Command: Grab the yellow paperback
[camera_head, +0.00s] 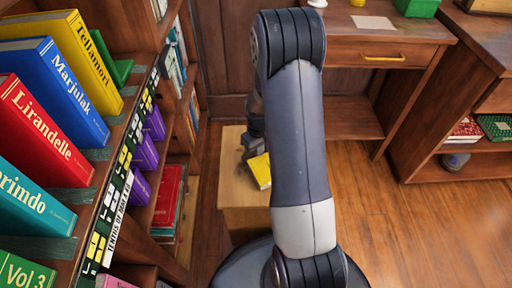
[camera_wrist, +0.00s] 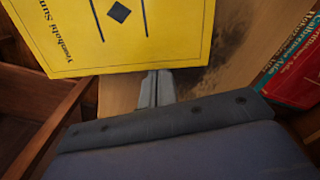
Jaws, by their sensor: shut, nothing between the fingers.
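A yellow paperback (camera_head: 260,171) lies flat on top of a wooden box-like stand (camera_head: 240,208), partly hidden behind my arm. In the wrist view the yellow paperback (camera_wrist: 115,35) fills the upper part, with a dark diamond on its cover and a title along its left side. My gripper (camera_wrist: 152,76) is shut and empty, its fingers together at the book's near edge. I cannot tell whether the fingertips touch the book. In the head view my gripper (camera_head: 254,150) is at the far side of the paperback, mostly dark and small.
A bookcase stands at left with upright books: yellow (camera_head: 64,55), blue (camera_head: 52,88), red (camera_head: 44,130) and teal (camera_head: 28,200). A wooden desk (camera_head: 365,62) is behind, and a low shelf (camera_head: 480,146) at right. Wood floor (camera_head: 420,225) is clear at right.

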